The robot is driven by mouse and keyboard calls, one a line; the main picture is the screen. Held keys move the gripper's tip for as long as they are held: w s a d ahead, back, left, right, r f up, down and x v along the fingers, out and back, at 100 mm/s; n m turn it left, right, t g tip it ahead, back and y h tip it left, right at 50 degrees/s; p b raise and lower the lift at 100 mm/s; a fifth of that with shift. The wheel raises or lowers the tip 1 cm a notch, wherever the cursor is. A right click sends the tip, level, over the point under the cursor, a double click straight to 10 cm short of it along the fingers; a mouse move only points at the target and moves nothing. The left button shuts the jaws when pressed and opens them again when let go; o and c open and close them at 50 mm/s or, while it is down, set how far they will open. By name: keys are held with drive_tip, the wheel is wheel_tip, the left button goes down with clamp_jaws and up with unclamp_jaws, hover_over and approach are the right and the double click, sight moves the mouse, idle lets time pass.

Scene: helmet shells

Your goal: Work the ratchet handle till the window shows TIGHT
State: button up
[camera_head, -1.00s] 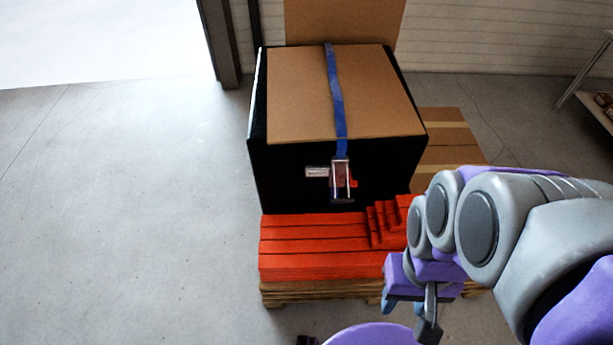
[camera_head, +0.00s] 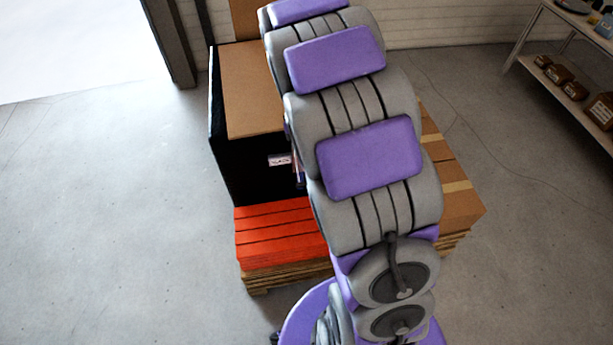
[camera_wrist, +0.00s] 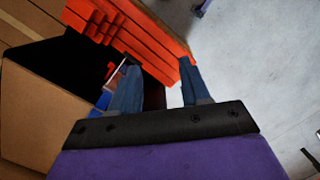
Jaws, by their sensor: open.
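The ratchet (camera_head: 298,172) is on the front of the black crate (camera_head: 235,170). My arm hides most of it in the head view. The small white window plate (camera_head: 280,160) shows beside it, its lettering too small to read surely. In the wrist view my gripper (camera_wrist: 157,68) is open, with its two blue fingers apart and nothing between them. A red piece of the ratchet (camera_wrist: 111,69) and the blue strap (camera_wrist: 103,101) show just left of the left finger, which partly covers the ratchet. I cannot tell whether they touch. My gripper is hidden in the head view.
The crate has a cardboard top (camera_head: 250,95) and stands on red slabs (camera_head: 275,232) over a wooden pallet (camera_head: 265,277). Cardboard boxes (camera_head: 450,190) are to the right. A shelf (camera_head: 560,85) stands far right. The floor at left is clear.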

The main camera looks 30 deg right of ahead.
drive_tip(key=w+d+f+n+y+p, duration=0.1)
drive_tip(key=w+d+f+n+p, duration=0.2)
drive_tip(key=w+f, duration=0.45)
drive_tip(key=w+d+f+n+p, duration=0.1)
drive_tip(key=w+d+f+n, duration=0.35)
drive_tip(key=w+f, duration=0.35)
drive_tip(key=s+f+b, duration=0.1)
drive_tip(key=f+b, duration=0.1)
drive_tip(key=f, duration=0.4)
drive_tip(key=s+a+f+b, duration=0.1)
drive_tip(key=f+b, duration=0.2)
drive_tip(key=f, duration=0.3)
drive_tip(key=s+f+b, duration=0.1)
drive_tip(key=f+b, duration=0.2)
drive_tip(key=f, duration=0.3)
drive_tip(key=shift+s+a+f, duration=0.15)
drive_tip(key=shift+s+a, duration=0.05)
drive_tip(key=shift+s, duration=0.05)
clamp_jaws()
drive_tip(key=shift+w, duration=0.1)
